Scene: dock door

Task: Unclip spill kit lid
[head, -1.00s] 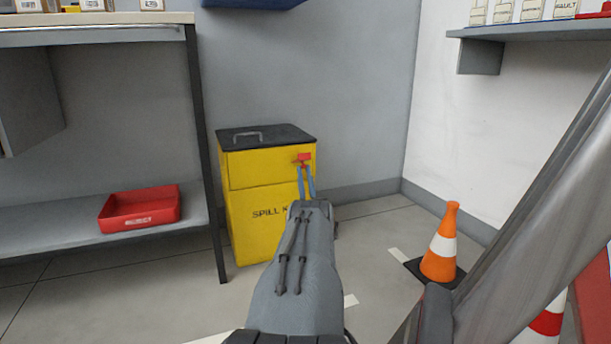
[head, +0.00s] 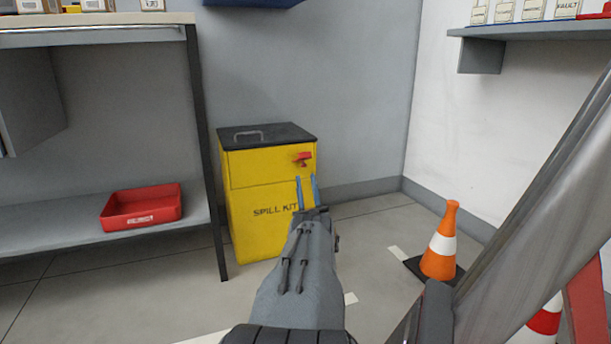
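The yellow spill kit bin (head: 262,222) stands on the floor against the grey wall. Its black lid (head: 285,134) with a grey handle lies flat on top. A red clip (head: 303,158) sits high on the bin's front, near the right corner, and looks tilted. My gripper (head: 307,179) points at the bin, with its two blue fingers apart and nothing between them. The fingertips are a little below the clip in the picture and appear clear of it. My forearm hides the bin's lower right part.
An orange and white cone (head: 440,246) stands on the floor to the right. A red tray (head: 141,208) lies on the low shelf of the bench (head: 40,228) at left. A wall shelf (head: 520,31) is at upper right. Floor between bin and cone looks open.

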